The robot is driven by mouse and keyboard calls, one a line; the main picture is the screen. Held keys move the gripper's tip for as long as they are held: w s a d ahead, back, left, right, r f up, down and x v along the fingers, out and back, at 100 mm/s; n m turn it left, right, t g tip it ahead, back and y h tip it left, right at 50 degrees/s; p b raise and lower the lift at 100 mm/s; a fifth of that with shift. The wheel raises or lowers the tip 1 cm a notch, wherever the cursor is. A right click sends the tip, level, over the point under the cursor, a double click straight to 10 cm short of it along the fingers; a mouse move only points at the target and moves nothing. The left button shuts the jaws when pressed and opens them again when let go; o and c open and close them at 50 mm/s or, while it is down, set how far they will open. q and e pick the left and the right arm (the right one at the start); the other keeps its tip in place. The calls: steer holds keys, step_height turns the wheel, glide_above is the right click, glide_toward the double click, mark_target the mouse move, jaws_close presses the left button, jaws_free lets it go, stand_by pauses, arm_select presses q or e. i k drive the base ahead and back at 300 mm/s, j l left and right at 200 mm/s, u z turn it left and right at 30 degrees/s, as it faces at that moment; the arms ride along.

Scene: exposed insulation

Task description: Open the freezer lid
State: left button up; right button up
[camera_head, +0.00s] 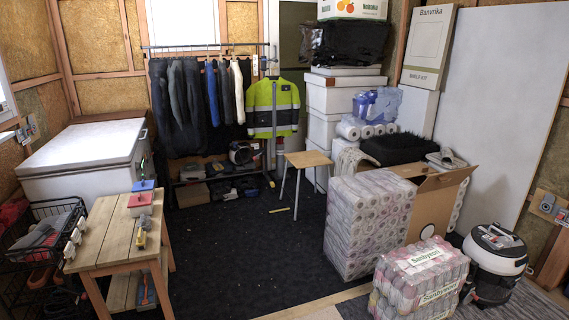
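A white chest freezer (108,175) stands against the left wall in the head view. Its flat lid (82,144) lies level on the body and looks closed. The right end of the freezer faces the open floor, and the wooden bench hides part of its lower front. Neither of my grippers is in the head view.
A wooden bench (105,225) with tools stands in front of the freezer, beside a black wire basket (28,262). Dark carpet (245,250) is clear in the middle. A stool (307,159), wrapped paper rolls (365,222) and a vacuum (495,262) stand to the right.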

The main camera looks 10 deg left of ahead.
mark_target(81, 147)
steer(key=i+u, duration=0.15)
steer(key=i, duration=0.45)
steer(key=i+l+u, duration=0.15)
steer(key=i, duration=0.4)
steer(key=i+l+u, duration=0.15)
steer(key=i, duration=0.4)
steer(key=l, duration=0.1)
